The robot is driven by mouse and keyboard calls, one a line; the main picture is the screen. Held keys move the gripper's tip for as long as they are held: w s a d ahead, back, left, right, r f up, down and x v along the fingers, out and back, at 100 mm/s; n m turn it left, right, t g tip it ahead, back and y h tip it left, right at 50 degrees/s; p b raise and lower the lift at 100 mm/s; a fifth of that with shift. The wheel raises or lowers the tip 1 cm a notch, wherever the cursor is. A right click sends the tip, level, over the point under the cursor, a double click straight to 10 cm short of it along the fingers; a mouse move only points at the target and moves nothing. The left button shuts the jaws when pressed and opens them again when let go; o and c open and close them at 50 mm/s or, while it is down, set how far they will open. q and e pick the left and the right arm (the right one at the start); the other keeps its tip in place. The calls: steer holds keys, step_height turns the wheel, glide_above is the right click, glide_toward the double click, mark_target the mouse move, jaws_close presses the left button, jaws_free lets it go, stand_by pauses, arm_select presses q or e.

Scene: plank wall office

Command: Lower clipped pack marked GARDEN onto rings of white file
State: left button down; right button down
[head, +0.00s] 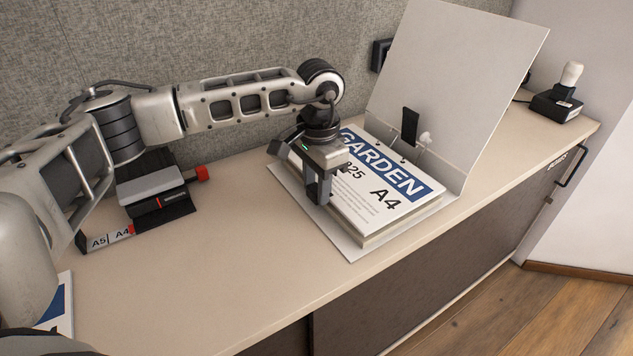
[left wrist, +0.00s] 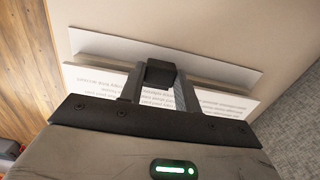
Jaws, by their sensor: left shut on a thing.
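The pack marked GARDEN (head: 390,186), a thick stack with a blue band and "A4" on its cover, is over the base of the open white file (head: 352,250). The file's cover (head: 455,80) leans up behind it. Metal ring parts (head: 420,150) show at the pack's far edge; whether they pass through its holes is hidden. My left gripper (head: 319,190) is shut on the pack's near-left edge. The left wrist view shows its fingers (left wrist: 157,88) over the printed page (left wrist: 95,82), beside the file's edge (left wrist: 110,47). My right gripper is not in view.
A hole punch (head: 160,192) with a red knob and an A5/A4 guide stands at left. Another printed pack (head: 62,305) lies at the lower left. A stamp (head: 567,90) on a black base is at the far right. The front counter between is clear.

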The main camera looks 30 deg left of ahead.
arm_select(q)
steer(key=shift+f+b, duration=0.6)
steer(key=shift+f, duration=0.15)
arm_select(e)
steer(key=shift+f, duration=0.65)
arm_select(q)
steer(key=c, duration=0.9)
jaws_free()
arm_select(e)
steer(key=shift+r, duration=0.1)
arm_select(q)
steer(key=shift+r, duration=0.35)
steer(key=r, duration=0.7)
steer(key=r+p, duration=0.1)
steer(key=r, duration=0.7)
steer(key=shift+w+d+r, duration=0.1)
steer(key=shift+w+r, duration=0.1)
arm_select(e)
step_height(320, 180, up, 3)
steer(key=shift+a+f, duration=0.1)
arm_select(q)
steer(key=shift+f, duration=0.1)
